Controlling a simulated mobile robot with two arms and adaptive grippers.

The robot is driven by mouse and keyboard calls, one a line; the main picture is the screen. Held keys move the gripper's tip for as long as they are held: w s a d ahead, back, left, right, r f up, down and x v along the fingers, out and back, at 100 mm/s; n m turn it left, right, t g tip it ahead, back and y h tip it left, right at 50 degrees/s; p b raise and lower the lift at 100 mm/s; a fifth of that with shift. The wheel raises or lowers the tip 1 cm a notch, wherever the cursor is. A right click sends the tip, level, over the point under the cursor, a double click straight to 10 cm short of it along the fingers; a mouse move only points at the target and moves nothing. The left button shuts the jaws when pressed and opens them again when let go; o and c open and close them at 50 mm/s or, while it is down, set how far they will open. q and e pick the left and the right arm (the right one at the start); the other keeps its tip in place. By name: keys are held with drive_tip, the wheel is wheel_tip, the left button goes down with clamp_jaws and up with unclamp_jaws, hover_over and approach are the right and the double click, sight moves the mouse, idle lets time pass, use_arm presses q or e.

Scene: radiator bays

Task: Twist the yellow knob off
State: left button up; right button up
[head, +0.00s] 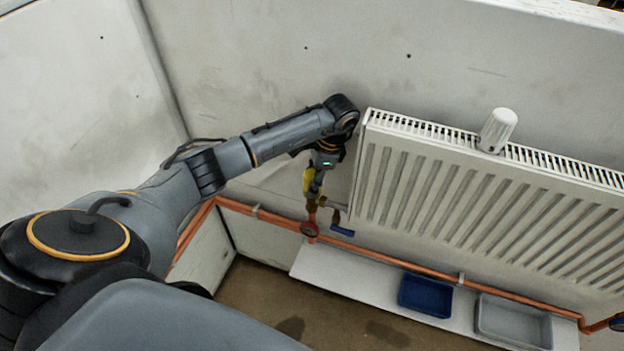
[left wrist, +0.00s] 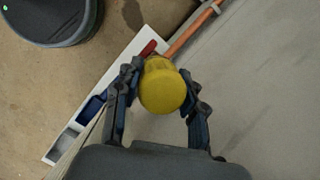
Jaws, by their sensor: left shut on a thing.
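The yellow knob (head: 309,179) shows in the head view beside the lower left end of the radiator, above the brass valve fittings. It also shows in the left wrist view as a round yellow cap (left wrist: 162,88) between the two fingers. My left gripper (head: 317,184) reaches down to it from above, and in the left wrist view its fingers (left wrist: 163,92) are shut on the knob from both sides. The gripper partly hides the knob in the head view. I cannot tell whether the knob is still seated on the valve. My right gripper is not in view.
The white radiator (head: 470,200) hangs on the wall with a white cylinder (head: 497,130) on top. A blue tray (head: 425,296) and a grey tray (head: 514,321) stand on the white ledge.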

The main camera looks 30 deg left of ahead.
use_arm(q)
drive_tip(key=shift+s, duration=0.15)
drive_tip(key=shift+w+r+p, duration=0.2)
drive_tip(key=shift+r+p, duration=0.1)
drive_tip(key=shift+p, duration=0.25)
drive_tip(key=shift+w+a+r, duration=0.1)
drive_tip(key=shift+w+r, duration=0.05)
drive_tip(key=shift+r, duration=0.05)
drive_tip(key=o, duration=1.1)
drive_tip(key=shift+r, duration=0.15)
drive_tip(key=shift+o, duration=1)
drive_tip(key=shift+s, duration=0.25)
drive_tip(key=o, duration=0.7)
drive_tip(key=shift+w, duration=0.1)
